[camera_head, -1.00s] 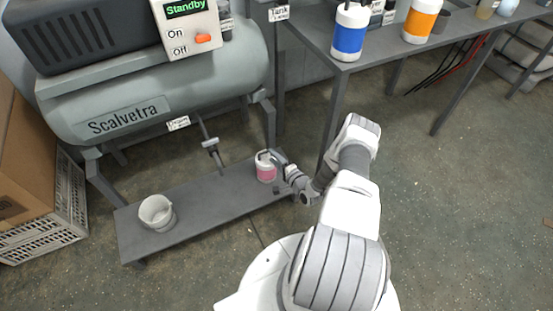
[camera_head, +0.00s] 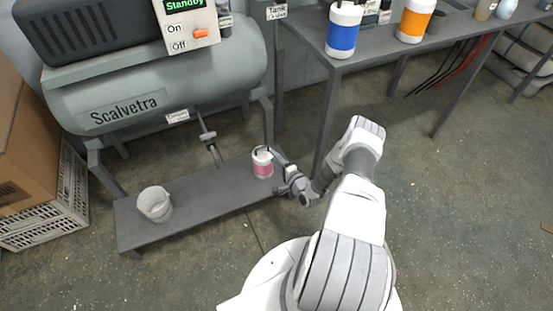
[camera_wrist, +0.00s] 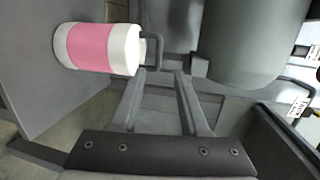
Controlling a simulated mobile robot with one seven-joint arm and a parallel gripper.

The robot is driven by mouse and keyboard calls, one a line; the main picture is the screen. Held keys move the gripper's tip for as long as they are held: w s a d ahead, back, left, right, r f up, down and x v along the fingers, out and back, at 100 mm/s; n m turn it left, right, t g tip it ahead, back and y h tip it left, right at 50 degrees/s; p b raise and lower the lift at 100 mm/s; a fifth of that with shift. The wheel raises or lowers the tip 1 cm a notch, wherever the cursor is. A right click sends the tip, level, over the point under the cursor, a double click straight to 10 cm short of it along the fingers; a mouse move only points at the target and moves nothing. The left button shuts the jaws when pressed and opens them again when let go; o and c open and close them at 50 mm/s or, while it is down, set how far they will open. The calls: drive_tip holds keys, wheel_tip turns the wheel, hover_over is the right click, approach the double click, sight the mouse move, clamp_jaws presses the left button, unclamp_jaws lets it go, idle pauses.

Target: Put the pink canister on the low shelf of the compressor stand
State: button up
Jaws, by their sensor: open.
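The pink canister (camera_head: 262,170), white with a pink band, stands upright near the right end of the low shelf (camera_head: 212,192) of the compressor stand. In the wrist view the canister (camera_wrist: 90,47) lies sideways in the picture at upper left, with its grey handle (camera_wrist: 157,50) just beyond the fingertips. My gripper (camera_head: 277,157) is at the right of the canister's top. In the wrist view the gripper (camera_wrist: 158,76) has its two fingers apart with nothing between them. The fingers appear clear of the handle.
A pale open bucket (camera_head: 155,205) stands at the shelf's left end. The grey compressor tank (camera_head: 160,85) hangs above the shelf, with a valve pipe (camera_head: 210,142) reaching down between. A table (camera_head: 350,62) with blue and orange canisters stands at right. The mid-shelf is clear.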

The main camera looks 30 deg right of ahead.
drive_tip(key=w+d+r+n+g, duration=0.1)
drive_tip(key=w+r+n+g, duration=0.15)
drive_tip(key=w+r, duration=0.45)
drive_tip(key=w+d+r+n+g, duration=0.15)
drive_tip(key=r+n, duration=0.25)
drive_tip(key=r, duration=0.6)
wheel_tip(320, 180, up, 13)
drive_tip(key=a+n+g+h, duration=0.2)
drive_tip(key=n, duration=0.2)
drive_tip(key=s+a+r+n+g+h, duration=0.1)
drive_tip(key=s+a+r, duration=0.3)
drive_tip(key=r, duration=0.5)
drive_tip(key=s+a+r+n+g, duration=0.1)
drive_tip(key=s+a+r, duration=0.1)
drive_tip(key=s+r, duration=0.55)
drive_tip(key=s+a+r+n+g, duration=0.1)
drive_tip(key=s+a+r+n, duration=0.2)
drive_tip(key=s, duration=0.6)
drive_tip(key=s+a+r+y, duration=0.1)
drive_tip(key=s+a+r, duration=0.3)
drive_tip(key=s, duration=0.5)
drive_tip(key=s+a+r+n+g, duration=0.15)
drive_tip(key=s+a, duration=0.25)
drive_tip(key=s, duration=0.5)
wheel_tip(320, 180, up, 28)
drive_tip(key=p, duration=2.8)
drive_tip(key=shift+a+r+y+p, duration=0.2)
drive_tip(key=shift+y+p, duration=0.1)
